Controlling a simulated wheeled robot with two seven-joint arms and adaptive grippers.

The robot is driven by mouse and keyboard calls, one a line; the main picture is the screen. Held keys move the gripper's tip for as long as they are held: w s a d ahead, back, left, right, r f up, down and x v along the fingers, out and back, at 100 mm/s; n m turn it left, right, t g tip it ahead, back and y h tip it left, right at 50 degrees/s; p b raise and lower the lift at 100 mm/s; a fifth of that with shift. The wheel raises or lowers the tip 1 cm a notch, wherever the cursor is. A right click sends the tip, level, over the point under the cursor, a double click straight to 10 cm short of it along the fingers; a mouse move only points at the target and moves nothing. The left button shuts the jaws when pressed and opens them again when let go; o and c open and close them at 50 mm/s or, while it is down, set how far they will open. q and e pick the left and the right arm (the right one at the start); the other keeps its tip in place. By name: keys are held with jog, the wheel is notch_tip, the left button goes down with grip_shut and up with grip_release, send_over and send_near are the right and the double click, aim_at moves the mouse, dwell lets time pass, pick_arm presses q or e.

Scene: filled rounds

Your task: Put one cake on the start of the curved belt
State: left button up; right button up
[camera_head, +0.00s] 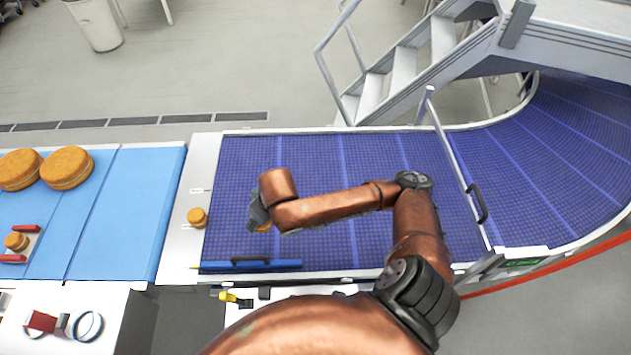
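One copper arm of mine reaches in from the bottom and bends back to the left over the dark blue curved belt (370,150). I take it as my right arm. Its dark grey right gripper (258,218) points down over the left part of that belt. A small orange-brown cake (265,227) shows partly from behind the gripper. Whether the fingers are closed on it or apart from it is hidden. Another small cake (197,217) sits on the pale strip (203,170) left of the curved belt. My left gripper is not in view.
A light blue belt (150,180) at left carries large round cakes (66,167) and a small cake (16,241) between red bars. A blue bar with a handle (250,264) lies along the curved belt's front edge. A clear panel (455,165) crosses the belt at right.

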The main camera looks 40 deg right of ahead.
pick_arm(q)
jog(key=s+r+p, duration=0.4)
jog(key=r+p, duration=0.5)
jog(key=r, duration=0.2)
pick_arm(e)
jog(key=s+d+r+n+y, duration=0.1)
jog(key=s+d+n, duration=0.1)
jog(key=s, duration=0.4)
jog(key=s+d+r+n, duration=0.1)
jog(key=s+d, duration=0.1)
jog(key=s, duration=0.4)
jog(key=shift+n, duration=0.5)
jog(key=w+d+f+b, duration=0.2)
jog(key=d+f, duration=0.1)
jog(key=w+d+f+b, duration=0.3)
jog(key=d, duration=0.1)
jog(key=w+d+f+b, duration=0.2)
jog(key=d+f, duration=0.1)
jog(key=shift+w+d+b, duration=0.15)
jog(key=shift+d+b, duration=0.25)
jog(key=shift+w+d+f, duration=0.25)
jog(key=shift+d+f, duration=0.2)
jog(key=shift+f, duration=0.25)
notch_tip(320, 180, down, 3)
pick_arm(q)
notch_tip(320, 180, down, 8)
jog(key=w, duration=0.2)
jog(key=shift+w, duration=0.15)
